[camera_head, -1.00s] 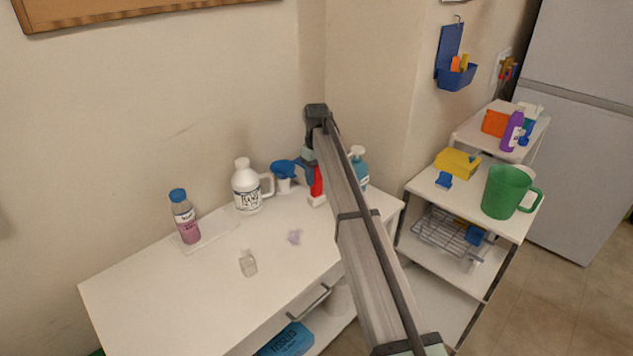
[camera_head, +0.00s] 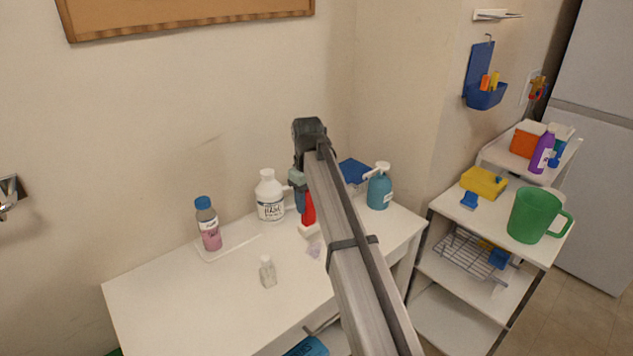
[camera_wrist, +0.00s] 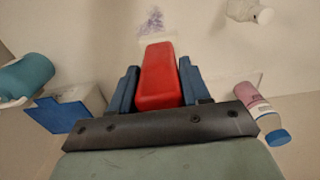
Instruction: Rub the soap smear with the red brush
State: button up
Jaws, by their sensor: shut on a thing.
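The red brush (camera_head: 308,208) is held in my gripper (camera_wrist: 158,88), whose blue fingers are shut on its red handle on both sides, as the wrist view (camera_wrist: 158,72) shows. In the head view it hangs low over the white cabinet top, with its pale lower end near the surface; I cannot tell whether it touches. The soap smear (camera_head: 314,251) is a faint purplish patch on the top, just in front and slightly right of the brush. In the wrist view the smear (camera_wrist: 150,24) lies beyond the brush's far end. My arm hides part of the area.
A teal pump bottle (camera_head: 379,190) stands right. The cabinet top's front left (camera_head: 190,310) is clear. A shelf cart with a green mug (camera_head: 533,215) stands further right.

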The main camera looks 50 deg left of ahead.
aim_at(308, 227)
jog(key=shift+d+f+m, duration=0.5)
jog(key=shift+d+f, duration=0.5)
jog(key=shift+f, duration=3.25)
jog(key=shift+w, duration=3.15)
jog(key=s, duration=0.3)
jog(key=s+a, duration=0.1)
jog(key=s, duration=0.2)
jog(key=shift+s+a, duration=0.15)
jog(key=shift+a, duration=0.05)
jog(key=shift+w, duration=3.15)
jog(key=shift+s+d, duration=0.1)
jog(key=shift+s, duration=3.45)
jog(key=shift+s+r, duration=0.15)
jog(key=shift+r, duration=3.85)
